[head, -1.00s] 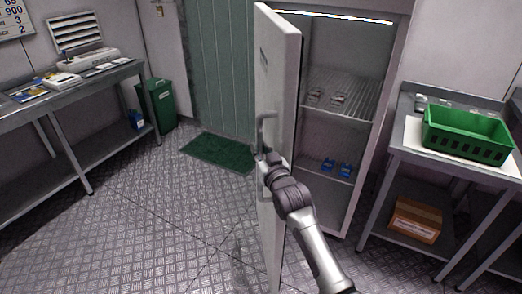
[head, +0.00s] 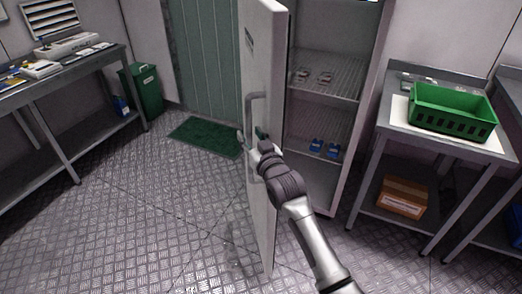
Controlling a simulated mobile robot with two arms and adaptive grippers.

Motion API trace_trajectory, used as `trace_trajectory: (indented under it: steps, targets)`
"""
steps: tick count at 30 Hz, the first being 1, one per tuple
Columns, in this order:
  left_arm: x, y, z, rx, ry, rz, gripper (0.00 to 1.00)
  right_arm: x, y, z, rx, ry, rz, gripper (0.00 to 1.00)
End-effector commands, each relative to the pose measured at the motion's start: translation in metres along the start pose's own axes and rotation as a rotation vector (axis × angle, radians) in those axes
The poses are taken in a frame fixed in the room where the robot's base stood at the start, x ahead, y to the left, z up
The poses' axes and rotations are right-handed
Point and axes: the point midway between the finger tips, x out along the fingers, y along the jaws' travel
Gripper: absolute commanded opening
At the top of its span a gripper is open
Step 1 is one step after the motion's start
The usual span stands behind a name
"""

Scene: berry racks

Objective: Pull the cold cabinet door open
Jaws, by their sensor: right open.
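The cold cabinet (head: 361,130) is in the middle of the head view, its white door (head: 264,60) standing wide open and seen nearly edge-on. The long vertical handle (head: 250,105) is on the door's left-facing side. My right gripper (head: 250,136) is open at the lower part of the handle, with its fingers close around or beside it; I cannot tell whether they touch. The arm partly hides the lower door and handle. My left gripper is not in view.
Wire shelves inside hold small packs and blue punnets (head: 316,146). A steel table (head: 447,145) with a green crate (head: 452,108) stands at right, a cardboard box (head: 402,196) below. A bench (head: 60,83), green bin (head: 143,90) and green mat (head: 205,136) are at left. The floor left of the door is clear.

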Motion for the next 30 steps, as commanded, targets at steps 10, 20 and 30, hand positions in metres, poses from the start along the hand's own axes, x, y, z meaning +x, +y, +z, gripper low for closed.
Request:
trace_trajectory:
  steps: [10,20,30]
  targets:
    - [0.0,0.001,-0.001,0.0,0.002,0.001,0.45,-0.07,0.001,0.001,0.0,0.0,0.001,0.43]
    - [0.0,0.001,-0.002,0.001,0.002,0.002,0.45,-0.093,0.001,-0.001,-0.001,0.002,0.001,0.43]
    - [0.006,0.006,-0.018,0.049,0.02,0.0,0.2,-0.098,0.004,0.017,0.006,-0.028,0.011,0.43]
